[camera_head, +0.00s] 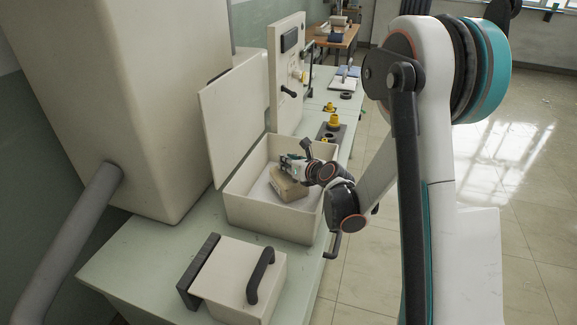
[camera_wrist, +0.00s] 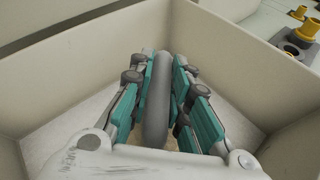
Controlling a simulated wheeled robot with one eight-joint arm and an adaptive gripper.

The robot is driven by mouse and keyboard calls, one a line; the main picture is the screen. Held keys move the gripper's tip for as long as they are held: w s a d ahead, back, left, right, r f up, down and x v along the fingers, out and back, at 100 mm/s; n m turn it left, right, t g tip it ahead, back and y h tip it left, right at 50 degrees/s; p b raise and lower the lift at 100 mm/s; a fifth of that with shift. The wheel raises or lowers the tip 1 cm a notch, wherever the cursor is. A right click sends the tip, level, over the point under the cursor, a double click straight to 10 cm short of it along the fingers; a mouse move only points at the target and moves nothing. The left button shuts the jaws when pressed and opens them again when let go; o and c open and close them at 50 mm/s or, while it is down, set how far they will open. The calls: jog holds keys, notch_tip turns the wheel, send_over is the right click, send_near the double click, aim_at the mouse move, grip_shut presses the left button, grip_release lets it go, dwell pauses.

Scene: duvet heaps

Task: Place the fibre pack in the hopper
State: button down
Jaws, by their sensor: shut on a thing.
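The fibre pack (camera_head: 288,186) is a tan block, tilted inside the hopper (camera_head: 262,216), a cream open-topped box with its lid (camera_head: 238,118) raised. My gripper (camera_head: 291,165) reaches into the hopper from the right and is shut on the pack's upper part. In the wrist view my teal and grey fingers (camera_wrist: 164,65) point down into the box between its walls (camera_wrist: 236,62). A grey rounded shape (camera_wrist: 155,100) lies between the fingers there; I cannot tell what it is. The pack is mostly hidden in that view. Whether it touches the hopper floor is unclear.
A cream box with a black handle (camera_head: 240,277) stands on the green bench in front of the hopper. A panel with a black lever (camera_head: 287,75) stands behind the hopper. Yellow and black fittings (camera_head: 333,122) lie beyond. Open floor (camera_head: 500,180) lies to the right.

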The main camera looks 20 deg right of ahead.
jog(key=shift+f, duration=0.15)
jog(key=c, duration=1.5)
grip_release()
jog(key=shift+r, duration=0.2)
jog(key=shift+s+d+r, duration=0.1)
jog(key=shift+s+r, duration=0.05)
jog(key=shift+s, duration=0.15)
jog(key=p+v, duration=0.3)
jog(key=v, duration=0.8)
jog(key=shift+s, duration=0.2)
